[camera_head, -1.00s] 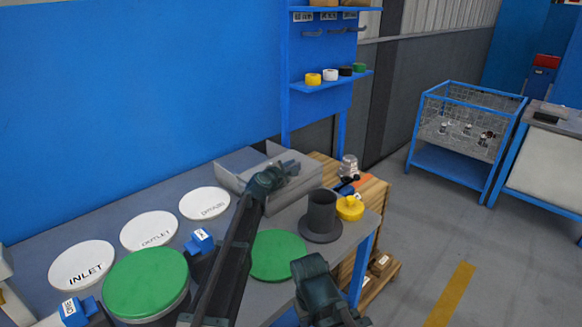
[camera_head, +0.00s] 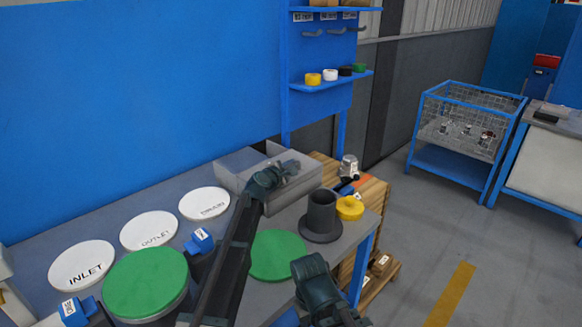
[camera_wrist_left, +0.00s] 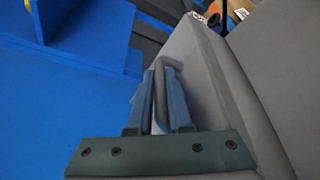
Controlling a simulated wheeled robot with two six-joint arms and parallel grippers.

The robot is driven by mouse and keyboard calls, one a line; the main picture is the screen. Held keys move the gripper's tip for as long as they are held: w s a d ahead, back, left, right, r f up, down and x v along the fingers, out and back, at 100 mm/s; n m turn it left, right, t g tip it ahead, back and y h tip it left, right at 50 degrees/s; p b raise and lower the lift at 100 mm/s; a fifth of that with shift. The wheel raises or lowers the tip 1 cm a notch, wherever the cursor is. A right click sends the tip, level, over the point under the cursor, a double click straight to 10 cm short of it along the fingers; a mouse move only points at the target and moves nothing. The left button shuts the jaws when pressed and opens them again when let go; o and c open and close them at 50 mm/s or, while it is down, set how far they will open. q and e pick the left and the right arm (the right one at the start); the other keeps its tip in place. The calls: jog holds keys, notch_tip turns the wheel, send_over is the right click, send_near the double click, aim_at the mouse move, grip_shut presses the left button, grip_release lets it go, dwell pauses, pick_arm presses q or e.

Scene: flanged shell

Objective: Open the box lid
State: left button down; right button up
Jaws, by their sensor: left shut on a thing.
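The grey box (camera_head: 301,187) stands at the back right of the workbench in the head view. My left gripper (camera_head: 288,169) is over its top, hiding part of the box and its lid. In the left wrist view, the two fingers of my left gripper (camera_wrist_left: 161,100) are shut on a thin grey handle loop (camera_wrist_left: 160,69). The handle stands beside a grey panel of the box (camera_wrist_left: 205,70). How far the lid is raised I cannot tell. My right gripper (camera_head: 316,283) is low in front of the bench, apart from the box; its jaws cannot be made out.
A dark flanged cylinder (camera_head: 321,218) and a yellow part (camera_head: 350,208) stand right of the box. A green disc (camera_head: 277,256), a green-topped drum (camera_head: 147,283) and white labelled discs (camera_head: 149,231) occupy the bench. A blue wall (camera_head: 130,100) is behind.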

pick_arm(q)
jog(key=w+a, duration=1)
jog(key=shift+w+a, duration=0.25)
jog(key=shift+a, duration=0.1)
jog(key=c, duration=1.1)
grip_release()
jog(key=shift+s, duration=0.1)
jog(key=p+v, duration=0.3)
jog(key=v, duration=1)
jog(key=shift+s+a+r, duration=0.1)
jog(key=shift+s+a, duration=0.05)
jog(key=shift+s, duration=0.15)
